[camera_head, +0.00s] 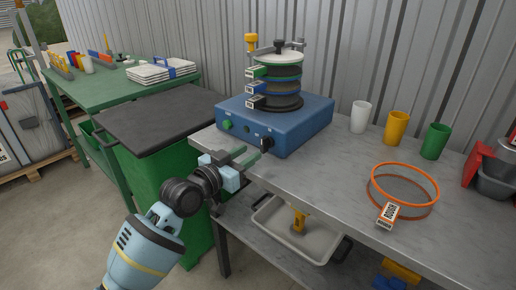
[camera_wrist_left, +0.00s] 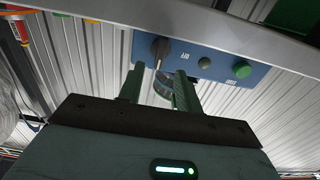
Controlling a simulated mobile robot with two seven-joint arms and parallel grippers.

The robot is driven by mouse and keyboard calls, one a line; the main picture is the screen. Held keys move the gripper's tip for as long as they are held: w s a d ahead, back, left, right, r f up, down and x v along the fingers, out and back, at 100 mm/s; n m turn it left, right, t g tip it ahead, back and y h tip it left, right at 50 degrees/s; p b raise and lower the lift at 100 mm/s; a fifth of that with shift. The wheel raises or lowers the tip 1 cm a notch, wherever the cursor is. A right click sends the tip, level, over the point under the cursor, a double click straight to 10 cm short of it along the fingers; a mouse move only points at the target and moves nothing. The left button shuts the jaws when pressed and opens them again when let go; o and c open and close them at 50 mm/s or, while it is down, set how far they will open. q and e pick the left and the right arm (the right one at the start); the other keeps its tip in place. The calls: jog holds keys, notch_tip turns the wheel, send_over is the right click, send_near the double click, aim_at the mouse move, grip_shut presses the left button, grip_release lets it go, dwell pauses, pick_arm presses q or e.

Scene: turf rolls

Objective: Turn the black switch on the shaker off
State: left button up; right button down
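The shaker (camera_head: 300,128) is a blue box on the grey bench with a stack of round sieves on top. Its black switch (camera_head: 265,145) is on the front face, right of a green button (camera_head: 228,124). In the left wrist view, which looks inverted, the black switch (camera_wrist_left: 160,47) has a pale line on it and lies just beyond the fingertips. My left gripper (camera_head: 247,158) is in front of the switch. Its green fingers (camera_wrist_left: 160,78) are apart, with a visible gap to the switch. A dark curved shape shows between them. My right gripper is not in view.
White, yellow and green cups (camera_head: 397,128) stand right of the shaker. An orange-rimmed sieve (camera_head: 404,190) lies on the bench (camera_head: 335,190). A tray (camera_head: 270,222) sits on the shelf below. A green bin with a dark lid (camera_head: 150,122) stands left of the bench.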

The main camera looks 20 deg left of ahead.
aim_at(262, 145)
pick_arm(q)
jog(key=shift+x, duration=2.5)
jog(key=shift+c, duration=0.2)
grip_shut()
